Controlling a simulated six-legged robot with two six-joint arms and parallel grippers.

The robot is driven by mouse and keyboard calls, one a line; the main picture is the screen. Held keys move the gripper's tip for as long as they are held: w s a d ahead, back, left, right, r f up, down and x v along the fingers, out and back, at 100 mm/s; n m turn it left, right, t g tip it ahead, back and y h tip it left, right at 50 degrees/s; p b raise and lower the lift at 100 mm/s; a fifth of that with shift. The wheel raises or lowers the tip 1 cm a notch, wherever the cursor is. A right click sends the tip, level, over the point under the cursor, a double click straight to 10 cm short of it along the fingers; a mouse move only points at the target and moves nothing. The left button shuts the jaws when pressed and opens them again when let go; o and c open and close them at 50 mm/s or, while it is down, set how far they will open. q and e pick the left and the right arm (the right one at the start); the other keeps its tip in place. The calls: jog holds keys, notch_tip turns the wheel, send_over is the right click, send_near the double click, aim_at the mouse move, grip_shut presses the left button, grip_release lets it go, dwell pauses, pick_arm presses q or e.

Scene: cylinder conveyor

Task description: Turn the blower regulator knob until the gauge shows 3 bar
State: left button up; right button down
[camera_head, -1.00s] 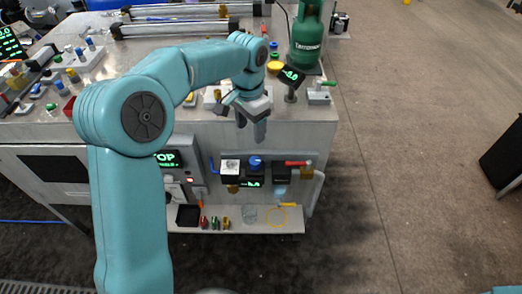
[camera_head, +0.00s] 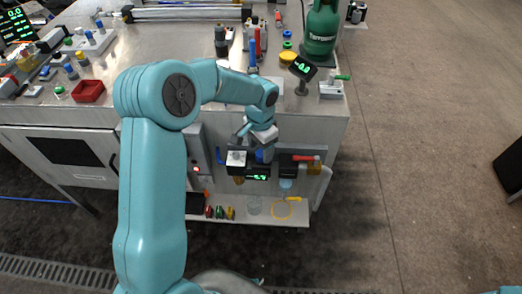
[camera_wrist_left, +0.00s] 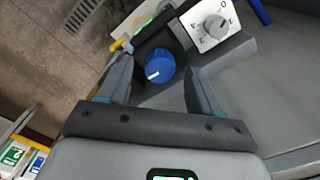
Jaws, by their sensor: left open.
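The blue regulator knob (camera_wrist_left: 160,66) with a white pointer mark sits on a dark block on the bench's front face. In the wrist view it lies between the two fingers of my left gripper (camera_wrist_left: 157,75), with a gap on each side. My left gripper (camera_head: 259,142) is open, at the knob in the head view and partly covering it. A small green digital display (camera_head: 258,177) is below the knob; its digits are too small to read surely. It also shows edge-on in the wrist view (camera_wrist_left: 145,24). My right gripper is not in view.
A white dial block (camera_head: 236,158) is just left of the knob, close to a finger. A red-handled valve (camera_head: 306,158) is to the right. A shelf (camera_head: 278,220) with small fittings is below. A green cylinder (camera_head: 321,30) stands on the bench above.

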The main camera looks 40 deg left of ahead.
pick_arm(q)
jog(key=f, duration=0.2)
jog(key=shift+w+f, duration=0.2)
jog(key=shift+f, duration=0.1)
jog(key=shift+s, duration=0.1)
jog(key=c, duration=1)
jog(key=shift+c, duration=0.2)
